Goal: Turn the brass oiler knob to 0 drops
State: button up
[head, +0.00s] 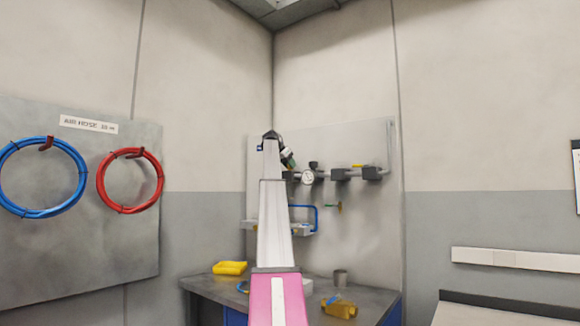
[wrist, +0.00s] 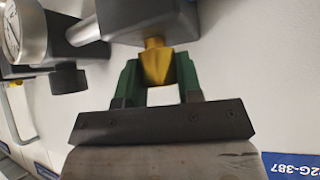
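The brass oiler knob (wrist: 157,65) shows in the wrist view, on a short stem under a dark grey block (wrist: 150,20). My gripper (wrist: 159,72) has its green fingers on both sides of the knob, and they appear to touch it. It looks shut on the knob. The drop scale and the knob's setting are not readable. In the head view my gripper (head: 287,158) shows only in part, up at the air-line panel (head: 365,215). My own arm hides the knob there.
A round gauge (head: 308,177) and a row of dark fittings with a yellow handle (head: 358,166) sit right of my gripper. Blue tubing (head: 316,216) hangs below.

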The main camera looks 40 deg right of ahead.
jog(key=shift+c, duration=1)
jog(key=n+t, duration=0.2)
jog(key=n, duration=0.1)
jog(key=shift+s, duration=0.15)
jog(key=n+t+y, duration=0.1)
jog(key=n+t, duration=0.1)
jog(key=shift+n, duration=0.3)
jog(key=n+t+y, duration=0.1)
jog(key=n+y, duration=0.1)
jog(key=n, duration=0.1)
jog(key=n+t+y, duration=0.2)
jog(key=n, duration=0.1)
jog(key=shift+n+t, duration=0.3)
jog(key=o, duration=0.9)
